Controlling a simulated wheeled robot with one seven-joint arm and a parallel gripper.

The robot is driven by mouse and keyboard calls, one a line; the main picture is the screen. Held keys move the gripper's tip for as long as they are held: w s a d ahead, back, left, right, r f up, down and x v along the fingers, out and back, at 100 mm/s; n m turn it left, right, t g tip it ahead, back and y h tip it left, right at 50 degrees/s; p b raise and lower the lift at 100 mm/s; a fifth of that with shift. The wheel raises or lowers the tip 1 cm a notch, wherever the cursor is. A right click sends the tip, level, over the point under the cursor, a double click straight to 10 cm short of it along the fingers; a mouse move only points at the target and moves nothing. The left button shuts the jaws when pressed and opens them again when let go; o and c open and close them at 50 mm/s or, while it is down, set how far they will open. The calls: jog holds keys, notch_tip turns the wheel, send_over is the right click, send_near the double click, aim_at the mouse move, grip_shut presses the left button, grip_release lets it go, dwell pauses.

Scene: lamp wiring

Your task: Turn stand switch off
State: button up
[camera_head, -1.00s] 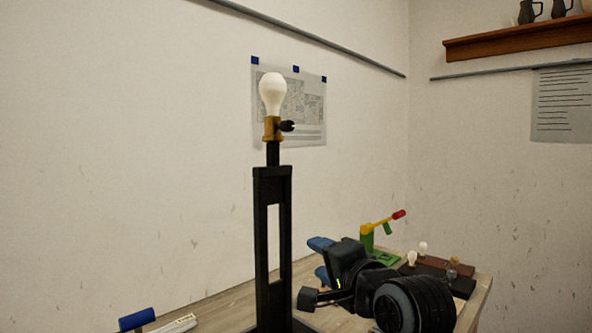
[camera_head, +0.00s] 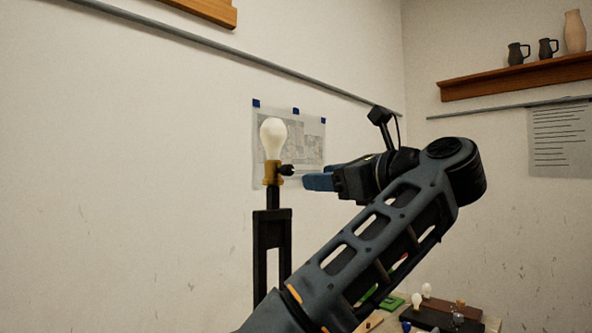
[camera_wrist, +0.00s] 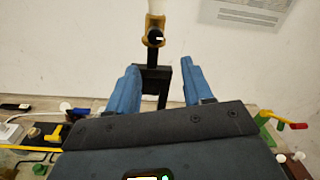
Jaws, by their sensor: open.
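The lamp stand (camera_head: 270,235) is black and upright, with a brass socket (camera_head: 270,174) and a white bulb (camera_head: 273,138) on top. The stand switch (camera_head: 287,170) is a small black knob on the right side of the socket. In the wrist view the switch (camera_wrist: 155,38) faces the camera, with a small white mark on it. My gripper (camera_head: 318,181) is level with the socket, just right of the switch and apart from it. In the wrist view its blue fingers (camera_wrist: 157,84) are spread, empty, with the stand showing between and beyond them.
The table at the lower right holds a green board (camera_head: 391,303), a dark tray (camera_head: 440,319) and spare bulbs (camera_head: 417,300). A wire, tools and small parts lie at the left in the wrist view. The wall with a pinned sheet (camera_head: 312,135) is behind the lamp.

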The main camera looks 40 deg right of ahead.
aim_at(291, 170)
jog(key=shift+m+y, duration=0.3)
jog(key=shift+y, duration=0.2)
jog(key=w, duration=0.2)
jog(key=w+r, duration=0.1)
jog(key=w, duration=0.4)
jog(key=shift+w+a+r, duration=0.2)
jog(key=shift+r, duration=0.05)
grip_shut()
